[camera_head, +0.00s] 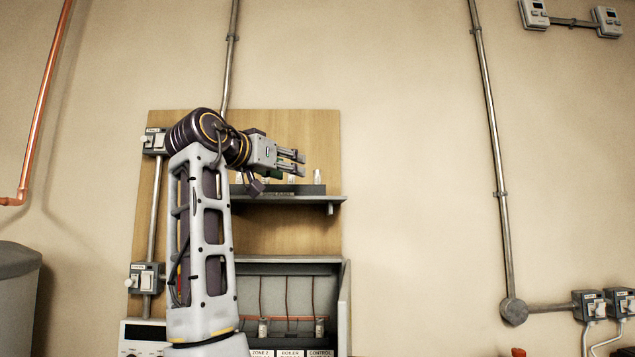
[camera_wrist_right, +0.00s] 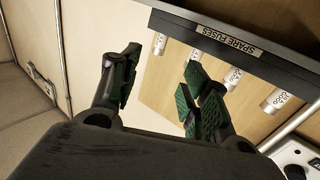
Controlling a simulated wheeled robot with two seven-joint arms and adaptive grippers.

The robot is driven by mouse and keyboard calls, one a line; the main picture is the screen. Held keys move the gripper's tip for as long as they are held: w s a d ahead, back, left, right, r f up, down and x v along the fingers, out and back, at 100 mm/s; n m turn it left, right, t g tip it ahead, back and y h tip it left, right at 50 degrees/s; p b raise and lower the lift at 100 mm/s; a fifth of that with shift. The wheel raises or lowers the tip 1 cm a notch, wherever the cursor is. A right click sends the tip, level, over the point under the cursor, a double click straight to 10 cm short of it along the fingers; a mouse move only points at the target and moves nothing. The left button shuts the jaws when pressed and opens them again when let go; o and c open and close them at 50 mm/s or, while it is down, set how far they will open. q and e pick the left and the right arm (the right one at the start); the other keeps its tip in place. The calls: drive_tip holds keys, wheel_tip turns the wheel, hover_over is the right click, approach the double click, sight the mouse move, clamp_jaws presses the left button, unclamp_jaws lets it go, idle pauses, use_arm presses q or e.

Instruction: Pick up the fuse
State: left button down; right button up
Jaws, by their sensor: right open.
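In the head view my right gripper (camera_head: 301,163) is at the wooden board, just above the spare-fuse shelf. It is open. In the right wrist view its green-padded fingers (camera_wrist_right: 162,68) are spread with nothing between the pads. Several pale cylindrical fuses stick out of the dark rack (camera_wrist_right: 205,32) labelled SPARE FUSES. One fuse (camera_wrist_right: 160,44) shows in the gap beyond the fingertips, and another (camera_wrist_right: 196,56) is close to the right finger's tip. In the head view a fuse (camera_head: 317,176) stands on the rack. My left gripper is out of view.
The shelf (camera_head: 325,199) sits above an open grey fuse box (camera_head: 344,310) with wires, fuses and labels including BOILER and CONTROL. Switches (camera_head: 145,277) and conduit line the board's left side. A grey bin (camera_head: 15,300) is at far left.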

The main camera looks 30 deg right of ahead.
sight(315, 175)
drive_tip(key=shift+p+x, duration=1.2)
drive_tip(key=shift+x, duration=3.2)
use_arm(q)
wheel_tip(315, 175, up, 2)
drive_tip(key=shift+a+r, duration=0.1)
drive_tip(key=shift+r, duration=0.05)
use_arm(e)
drive_tip(key=shift+a, duration=0.1)
drive_tip(key=shift+p+x, duration=0.75)
drive_tip(key=shift+x, duration=1.4)
drive_tip(key=shift+w+d, duration=0.25)
drive_tip(key=shift+d, duration=0.35)
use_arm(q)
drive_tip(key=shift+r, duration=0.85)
